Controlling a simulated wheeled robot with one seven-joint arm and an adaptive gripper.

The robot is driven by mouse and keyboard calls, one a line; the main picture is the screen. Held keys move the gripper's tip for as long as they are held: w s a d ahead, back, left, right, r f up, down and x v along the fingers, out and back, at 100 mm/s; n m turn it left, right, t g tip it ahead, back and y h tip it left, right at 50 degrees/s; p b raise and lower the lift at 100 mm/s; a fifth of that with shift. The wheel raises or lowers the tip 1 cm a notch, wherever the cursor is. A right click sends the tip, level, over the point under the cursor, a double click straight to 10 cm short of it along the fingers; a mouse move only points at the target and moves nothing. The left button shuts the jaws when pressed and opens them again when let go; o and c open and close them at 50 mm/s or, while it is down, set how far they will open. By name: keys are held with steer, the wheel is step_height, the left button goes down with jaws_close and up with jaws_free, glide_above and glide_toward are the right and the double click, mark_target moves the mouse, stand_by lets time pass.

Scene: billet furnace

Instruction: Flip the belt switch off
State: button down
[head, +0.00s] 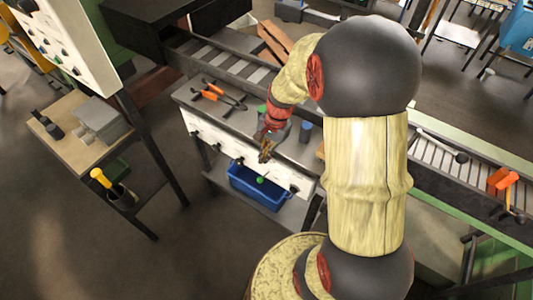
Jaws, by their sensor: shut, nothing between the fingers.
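My gripper (264,156) is shut and empty. It points down in front of the white front panel (225,143) of a grey workbench. Several small dark knobs or switches sit along this panel. A small green knob (260,180) shows just below my gripper, at the panel's lower edge. I cannot tell which control is the belt switch, how it is set, or whether my gripper touches the panel. My arm hides the right end of the bench.
A blue bin (258,188) stands on the shelf under the panel. Orange-handled tools (212,93) and a dark blue cylinder (306,131) are on the bench top. A roller conveyor (456,160) runs behind. A white control board (65,40) stands at upper left.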

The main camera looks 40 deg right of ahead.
mark_target(260, 177)
steer(key=f, duration=0.3)
steer(key=a+f+b, duration=0.1)
steer(key=f, duration=0.2)
steer(key=f+b, duration=0.1)
steer(key=f, duration=0.2)
steer(key=shift+w+a, duration=0.25)
steer(key=shift+a, duration=0.1)
